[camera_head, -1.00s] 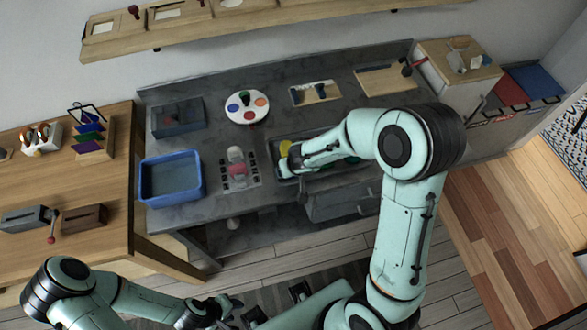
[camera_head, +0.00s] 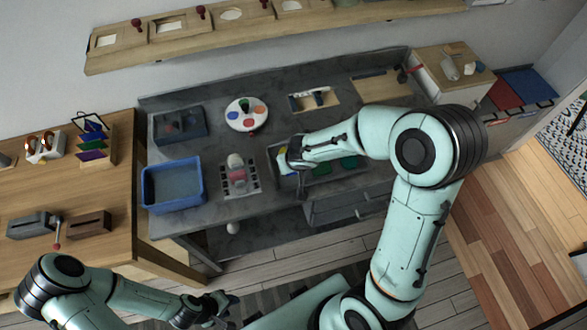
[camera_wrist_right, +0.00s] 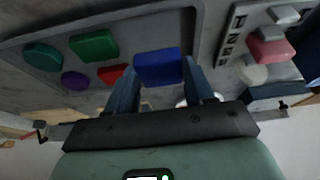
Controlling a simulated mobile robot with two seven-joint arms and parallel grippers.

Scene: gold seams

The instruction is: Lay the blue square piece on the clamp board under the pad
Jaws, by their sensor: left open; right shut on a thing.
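The blue square piece (camera_wrist_right: 158,67) is between the fingers of my right gripper (camera_wrist_right: 161,78), which is shut on it. In the head view the right gripper (camera_head: 297,172) is over the left end of the grey tray (camera_head: 375,168), and the piece is hidden there. A light board with a dark bar-like fixture (camera_head: 314,99) lies at the back of the grey bench. A wooden board (camera_head: 382,89) lies further right. I cannot tell for certain which one is the clamp board, and no pad shows clearly. My left gripper (camera_head: 213,309) is open and empty, low in front.
The tray holds green (camera_wrist_right: 93,45), teal (camera_wrist_right: 42,56), purple (camera_wrist_right: 75,81) and red (camera_wrist_right: 111,74) pieces. Left of it stands a slotted panel with a pink block (camera_head: 237,172). A blue bin (camera_head: 172,204) and a round palette (camera_head: 246,114) are on the bench too.

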